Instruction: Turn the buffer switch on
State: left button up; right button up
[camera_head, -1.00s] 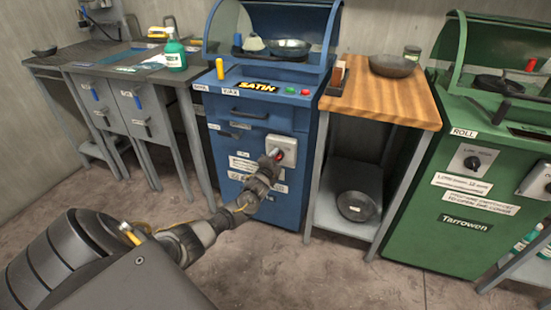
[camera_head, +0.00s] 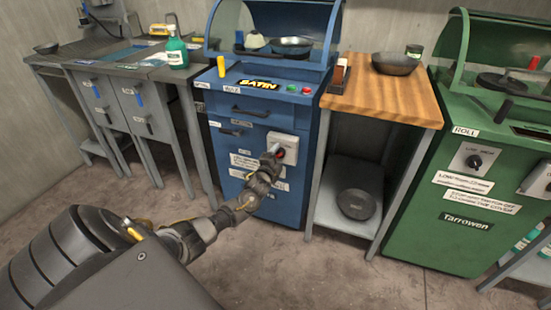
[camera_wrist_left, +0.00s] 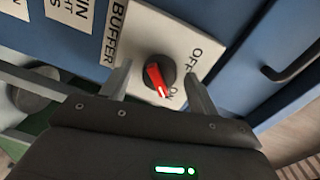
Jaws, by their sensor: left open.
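The buffer switch is a red knob (camera_wrist_left: 156,80) on a black round base, mounted on a pale plate (camera_wrist_left: 185,45) marked BUFFER, OFF and ON. The white-tipped end of the knob points down toward the ON lettering, which is partly covered by a finger. My left gripper (camera_wrist_left: 158,76) is open, with one finger on each side of the knob. Gaps show between the fingers and the knob. In the head view, my left gripper (camera_head: 271,158) is at the switch plate (camera_head: 286,142) on the front of the blue SATIN machine (camera_head: 262,110). My right gripper is not in view.
A wooden-topped stand (camera_head: 350,92) with dark bowls is right of the blue machine. The green Tarrowen machine (camera_head: 452,215) stands farther right. A grey bench (camera_head: 100,72) with a green bottle (camera_head: 177,52) is at left. A dark handle (camera_wrist_left: 290,66) is right of the switch.

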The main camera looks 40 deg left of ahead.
pick_arm(q)
jog(key=p+v, duration=0.2)
jog(key=v, duration=0.8)
jog(key=shift+s, duration=0.35)
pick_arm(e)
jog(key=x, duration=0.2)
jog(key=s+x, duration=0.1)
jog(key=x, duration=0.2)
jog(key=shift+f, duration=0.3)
pick_arm(q)
jog(key=shift+d, duration=0.1)
